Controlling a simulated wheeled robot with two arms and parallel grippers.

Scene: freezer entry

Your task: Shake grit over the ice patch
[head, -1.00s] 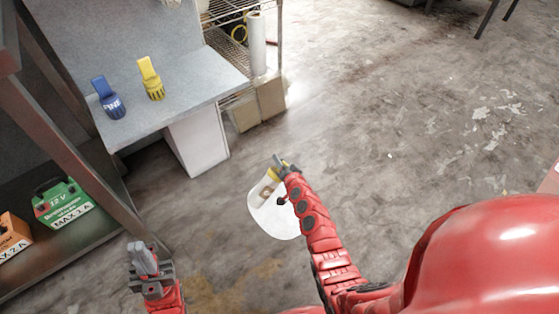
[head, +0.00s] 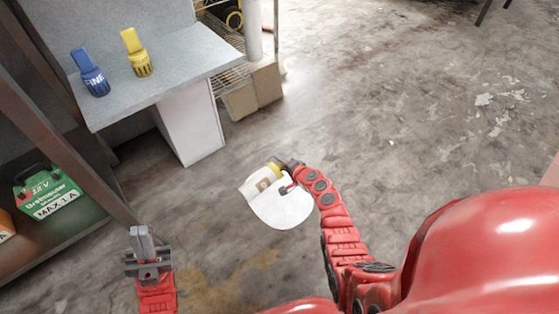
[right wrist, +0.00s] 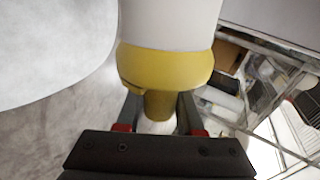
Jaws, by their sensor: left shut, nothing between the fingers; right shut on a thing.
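The ice patch (head: 290,208) is a pale, rounded white area on the concrete floor in the middle of the head view; it also shows in the right wrist view (right wrist: 50,50). My right gripper (head: 279,168) is shut on the narrow yellow end of a grit shaker (head: 254,192). The shaker has a white body with a brownish label and a yellow end (right wrist: 165,70). It looks tilted, and in the head view it overlaps the left part of the patch. Its far end is out of the right wrist view. No falling grit is visible. My left gripper (head: 143,240) is shut and empty, at lower left.
A grey bench (head: 180,60) at upper left holds a blue item (head: 92,78) and a yellow item (head: 136,55). A low shelf with a green case (head: 45,190) is at left. Cardboard boxes (head: 250,92) and a wire rack stand behind. The floor to the right is open.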

